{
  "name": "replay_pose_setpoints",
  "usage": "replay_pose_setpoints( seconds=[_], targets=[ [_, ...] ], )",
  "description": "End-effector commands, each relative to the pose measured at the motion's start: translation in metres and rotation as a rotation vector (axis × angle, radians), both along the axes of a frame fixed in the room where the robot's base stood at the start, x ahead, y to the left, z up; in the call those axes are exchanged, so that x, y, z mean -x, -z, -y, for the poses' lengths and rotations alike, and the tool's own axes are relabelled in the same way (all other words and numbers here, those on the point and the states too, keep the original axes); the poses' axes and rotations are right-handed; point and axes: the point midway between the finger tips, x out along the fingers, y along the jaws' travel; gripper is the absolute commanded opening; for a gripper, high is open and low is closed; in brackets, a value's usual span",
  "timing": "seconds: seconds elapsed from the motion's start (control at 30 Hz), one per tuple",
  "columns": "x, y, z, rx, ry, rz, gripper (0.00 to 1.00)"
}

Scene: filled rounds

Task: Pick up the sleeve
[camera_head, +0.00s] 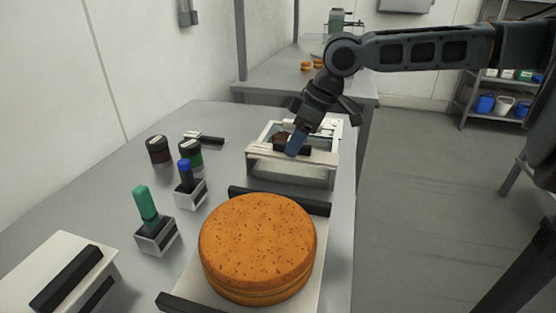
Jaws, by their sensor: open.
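My gripper (298,138) reaches down over a white frame-like holder (318,159) in the middle of the table. Its jaws are open, and a blue-grey finger hangs beside a small dark brown piece (280,138) on the holder. A dark block (283,149) sits just below that piece, partly behind the finger. No thing here is plainly marked as the sleeve; the brown piece may be it. I cannot tell whether the finger touches anything, and the other finger is not clear.
A large round orange-brown cake (258,246) lies on a tray with dark handles in front. Left are a green-topped tool (146,204) and a blue-topped tool (185,176) in metal holders, and two dark round jars (158,149). A second table (270,78) stands behind. Open floor lies right.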

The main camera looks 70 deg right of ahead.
Motion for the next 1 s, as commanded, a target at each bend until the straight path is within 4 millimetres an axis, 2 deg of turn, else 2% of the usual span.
replay_pose_setpoints(
  seconds=[0.27, 0.77, 1.0],
  targets=[
    [0.0015, 0.0005, 0.0001, 0.0, 0.0, 0.0, 0.49],
    [0.0012, 0.0005, 0.0001, 0.0, 0.0, 0.001, 0.01],
    [0.0012, 0.0005, 0.0001, 0.0, 0.0, 0.001, 0.0]
  ],
)
